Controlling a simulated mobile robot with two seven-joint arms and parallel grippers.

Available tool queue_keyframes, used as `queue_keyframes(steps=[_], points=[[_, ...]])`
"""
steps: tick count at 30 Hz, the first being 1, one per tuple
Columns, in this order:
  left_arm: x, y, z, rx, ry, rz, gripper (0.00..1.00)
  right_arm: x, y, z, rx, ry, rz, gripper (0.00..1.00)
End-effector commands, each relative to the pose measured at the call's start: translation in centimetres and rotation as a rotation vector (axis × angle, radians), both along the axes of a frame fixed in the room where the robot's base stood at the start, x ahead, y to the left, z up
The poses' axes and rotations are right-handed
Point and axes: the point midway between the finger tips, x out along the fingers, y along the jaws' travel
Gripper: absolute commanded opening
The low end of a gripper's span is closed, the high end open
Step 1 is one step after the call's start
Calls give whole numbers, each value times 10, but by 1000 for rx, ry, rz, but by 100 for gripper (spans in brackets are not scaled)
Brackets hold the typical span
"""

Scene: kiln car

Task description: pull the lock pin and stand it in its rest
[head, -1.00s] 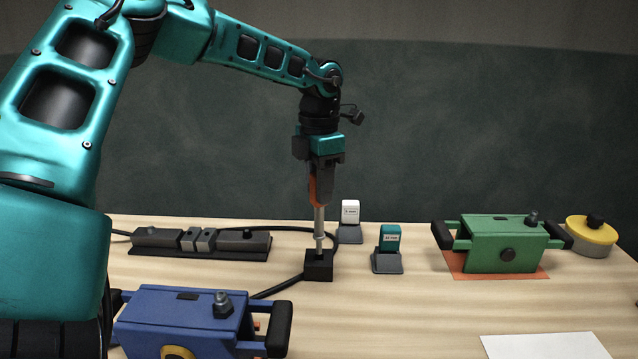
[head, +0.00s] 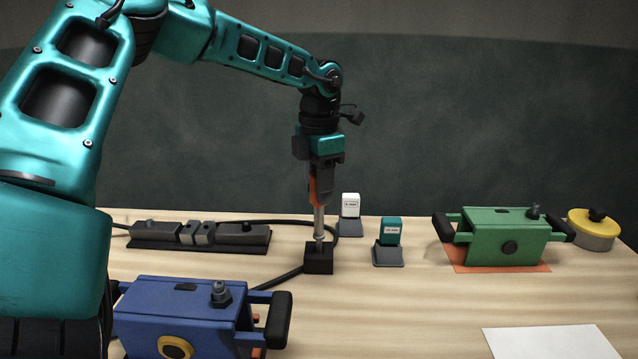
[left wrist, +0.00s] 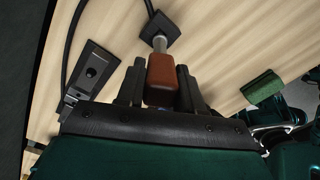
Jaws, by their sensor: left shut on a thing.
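My left gripper (head: 320,188) is shut on the orange-red handle of an upright pin-like tool, taken here as the lock pin (head: 319,222). Its steel shaft points down and its lower end meets the top of a small black block (head: 319,262), apparently the rest. How deep the tip sits in the block is hidden. In the left wrist view the orange-red handle of the lock pin (left wrist: 161,72) is between the dark fingers, with the shaft reaching to the black block (left wrist: 160,30). My right gripper is not in view.
A blue box with black handles (head: 180,310) stands front left, near the block. A dark strip (head: 200,236) and black cable lie behind left. Two small stands (head: 388,257), a green box (head: 500,240) and a yellow disc (head: 592,235) are right. White paper (head: 550,343) lies front right.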

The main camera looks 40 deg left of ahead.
Motion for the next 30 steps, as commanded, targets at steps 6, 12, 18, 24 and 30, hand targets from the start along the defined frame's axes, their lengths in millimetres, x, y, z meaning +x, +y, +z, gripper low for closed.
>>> queue_keyframes(steps=[6,12,18,24,30], points=[[0,0,-6,0,0,0,0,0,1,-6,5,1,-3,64],[0,0,-12,0,0,0,0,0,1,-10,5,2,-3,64],[0,0,-17,0,0,0,0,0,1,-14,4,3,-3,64],[0,0,-22,0,0,0,0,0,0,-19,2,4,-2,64],[0,0,-27,0,0,0,0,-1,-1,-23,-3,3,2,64]])
